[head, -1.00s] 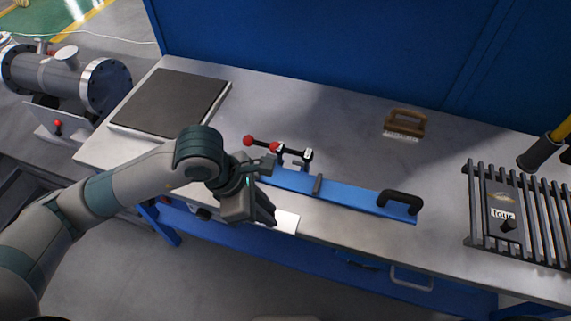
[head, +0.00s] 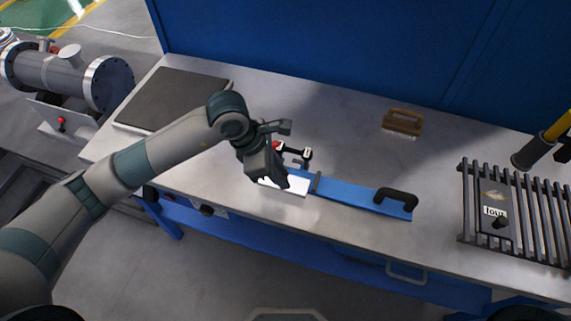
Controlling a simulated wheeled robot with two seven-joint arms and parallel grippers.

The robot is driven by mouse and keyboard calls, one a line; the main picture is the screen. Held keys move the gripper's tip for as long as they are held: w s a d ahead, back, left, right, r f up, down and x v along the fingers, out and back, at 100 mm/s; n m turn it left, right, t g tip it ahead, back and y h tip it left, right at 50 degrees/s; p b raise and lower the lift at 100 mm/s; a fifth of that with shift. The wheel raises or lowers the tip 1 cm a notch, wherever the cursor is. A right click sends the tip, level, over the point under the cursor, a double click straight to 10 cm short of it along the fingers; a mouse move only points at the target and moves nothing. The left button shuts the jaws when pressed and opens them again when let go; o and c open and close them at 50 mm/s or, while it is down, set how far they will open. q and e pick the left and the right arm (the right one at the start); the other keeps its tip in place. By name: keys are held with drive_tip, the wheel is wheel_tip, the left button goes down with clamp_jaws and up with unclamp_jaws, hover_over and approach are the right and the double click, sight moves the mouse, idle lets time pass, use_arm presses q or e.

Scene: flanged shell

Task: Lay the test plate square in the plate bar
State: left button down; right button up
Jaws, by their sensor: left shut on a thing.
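The test plate (head: 297,187) is a pale, flat rectangle under the fingers of my left gripper (head: 277,178). The gripper is shut on it, near its left part. The plate bar (head: 345,192) is a long blue bar on the bench with a black handle (head: 397,198) at its right end. A dark upright stop (head: 315,183) stands across the bar, and the plate's right end is close to it. The plate covers the bar's left part; I cannot tell whether it rests on the bar. A toggle clamp (head: 296,152) with a red knob stands behind, partly hidden by my gripper.
A wooden-backed brush (head: 402,122) lies at the back, a black slatted rack (head: 520,215) at the right, and a dark square slab (head: 160,99) at the left. A flanged shell (head: 65,72) stands beyond the bench.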

sight(286, 166)
use_arm(q)
drive_tip(key=w, duration=0.1)
drive_tip(key=w+p, duration=0.1)
drive_tip(key=w+d, duration=0.1)
drive_tip(key=shift+w+d+r, duration=0.1)
drive_tip(key=shift+w+r, duration=0.15)
drive_tip(key=shift+f+p, duration=0.65)
drive_tip(key=shift+f, duration=0.2)
drive_tip(key=shift+f, duration=0.15)
drive_tip(key=c, duration=1.6)
unclamp_jaws()
